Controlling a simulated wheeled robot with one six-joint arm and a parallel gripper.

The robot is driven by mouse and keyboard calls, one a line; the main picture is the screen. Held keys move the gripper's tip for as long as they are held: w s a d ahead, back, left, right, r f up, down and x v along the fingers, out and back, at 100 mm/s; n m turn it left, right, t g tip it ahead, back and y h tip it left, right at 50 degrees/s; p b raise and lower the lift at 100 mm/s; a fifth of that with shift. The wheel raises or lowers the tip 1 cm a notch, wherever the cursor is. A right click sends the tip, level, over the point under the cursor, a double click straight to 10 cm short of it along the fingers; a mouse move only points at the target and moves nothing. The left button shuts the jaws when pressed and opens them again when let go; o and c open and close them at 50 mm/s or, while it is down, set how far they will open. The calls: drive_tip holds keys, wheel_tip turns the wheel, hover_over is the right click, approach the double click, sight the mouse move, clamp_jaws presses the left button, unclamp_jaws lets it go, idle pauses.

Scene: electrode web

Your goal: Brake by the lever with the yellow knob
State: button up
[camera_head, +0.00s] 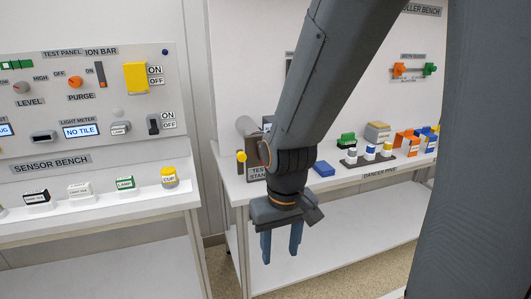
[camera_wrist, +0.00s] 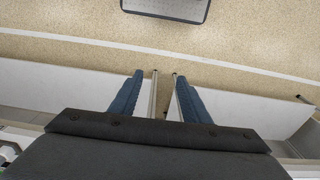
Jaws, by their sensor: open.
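The yellow knob (camera_head: 241,156) sits at the left end of the right bench, in front of a grey roller or cylinder (camera_head: 247,128). The lever below the knob is small and hard to make out. My gripper (camera_head: 281,247) hangs fingers down in front of this bench, to the right of the knob and lower in the picture. Its two blue fingers are apart with nothing between them. In the wrist view the open fingers (camera_wrist: 157,95) show over the bench's edge and the floor; the knob is not in that view. My arm hides part of the test stand behind it.
The left sensor bench (camera_head: 100,207) holds several small blocks below an upright test panel (camera_head: 90,95). The right bench carries a blue block (camera_head: 323,168), a green-topped block (camera_head: 346,140) and blue-and-white rollers (camera_head: 370,152). A gap separates the benches.

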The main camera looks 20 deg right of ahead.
drive_tip(key=w+f+t+b, duration=0.2)
drive_tip(key=w+f+t, duration=0.15)
drive_tip(key=w, duration=0.65)
drive_tip(key=n+t+b, duration=0.3)
drive_tip(key=t+b, duration=0.3)
drive_tip(key=t, duration=0.8)
approach(242, 158)
drive_tip(key=w, duration=0.9)
drive_tip(key=shift+w+r+p, duration=0.1)
drive_tip(key=shift+w+p, duration=0.25)
drive_tip(key=shift+w, duration=0.05)
drive_tip(key=shift+c, duration=0.4)
